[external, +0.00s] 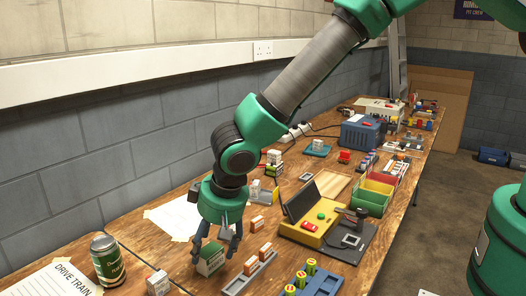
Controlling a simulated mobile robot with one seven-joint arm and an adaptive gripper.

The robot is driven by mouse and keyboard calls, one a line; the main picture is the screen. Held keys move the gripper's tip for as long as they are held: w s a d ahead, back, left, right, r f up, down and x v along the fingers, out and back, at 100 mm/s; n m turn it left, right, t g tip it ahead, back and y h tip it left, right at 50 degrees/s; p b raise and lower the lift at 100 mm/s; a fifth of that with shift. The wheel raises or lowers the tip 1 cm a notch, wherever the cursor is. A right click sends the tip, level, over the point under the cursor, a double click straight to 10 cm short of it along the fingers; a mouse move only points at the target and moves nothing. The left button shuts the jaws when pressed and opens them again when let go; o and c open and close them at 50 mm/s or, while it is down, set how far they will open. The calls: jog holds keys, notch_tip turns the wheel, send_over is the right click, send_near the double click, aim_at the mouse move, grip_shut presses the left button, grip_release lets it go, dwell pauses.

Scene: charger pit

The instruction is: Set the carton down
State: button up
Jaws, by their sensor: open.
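A small green and white carton (210,259) stands on the wooden bench near the front. My gripper (214,248) reaches straight down over it, with its dark fingers on either side of the carton. The fingers are open. The carton appears to rest upright on the bench top. Whether a finger still touches it is too small to tell.
A grey rack (248,275) with orange and white boxes lies just right of the carton. A blue battery holder (318,284) and a yellow device (308,229) are farther right. A green can (107,260) and small white box (158,283) stand left.

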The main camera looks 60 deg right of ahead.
jog(key=p+v, duration=0.1)
jog(key=v, duration=0.8)
jog(key=shift+r, duration=0.15)
jog(key=shift+s, duration=0.1)
dwell(0.5)
jog(key=s+d+r, duration=0.5)
jog(key=d+r, duration=0.9)
jog(key=s+d+r, duration=0.4)
jog(key=d+r, duration=0.9)
jog(key=s+d+r+t, duration=0.1)
jog(key=s+d+r, duration=0.2)
jog(key=s+d, duration=0.35)
jog(key=s+d+r, duration=0.4)
jog(key=s+d, duration=0.2)
jog(key=s, duration=0.1)
jog(key=s+d, duration=0.3)
jog(key=s, duration=0.4)
jog(key=s+d+t, duration=0.1)
jog(key=s+d, duration=0.1)
jog(key=s, duration=0.6)
jog(key=shift+s+d+f, duration=0.15)
jog(key=shift+d+f, duration=0.15)
jog(key=shift+d, duration=0.1)
